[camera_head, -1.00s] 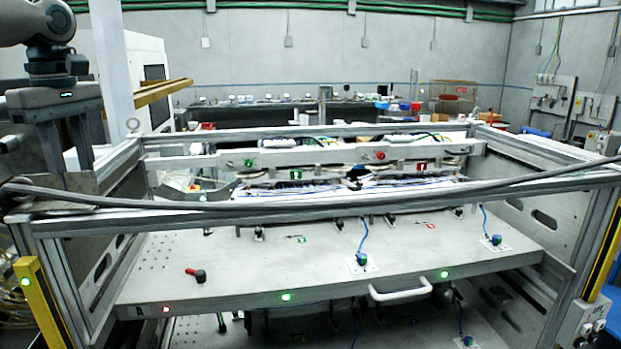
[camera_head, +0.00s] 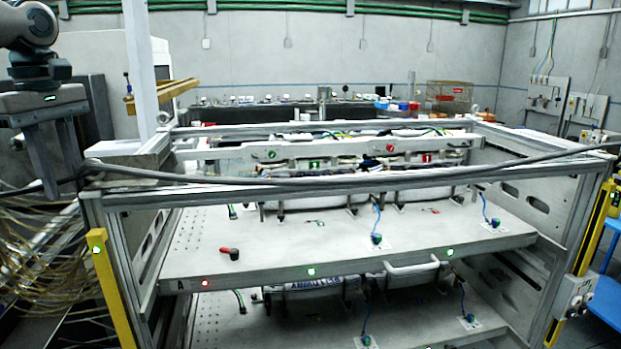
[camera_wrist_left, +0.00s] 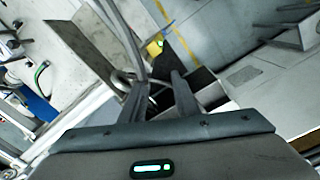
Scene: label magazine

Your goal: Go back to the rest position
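My left gripper (camera_head: 64,188) hangs at the left edge of the head view, fingers pointing down. Its two fingers stand apart with nothing visible between them. In the left wrist view the gripper (camera_wrist_left: 157,82) also shows its dark fingers spread and empty. It is left of the metal rack (camera_head: 310,190), near the rack's front left corner in the picture; I cannot tell the exact gap. My right gripper is not in view.
The rack holds an upper shelf (camera_head: 290,250) with a red-and-black handle (camera_head: 230,253). A grey cable (camera_head: 330,180) crosses the rack's front. A yellow post (camera_head: 112,285) stands at its left. Thin yellowish tubes (camera_head: 40,245) lie at the left.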

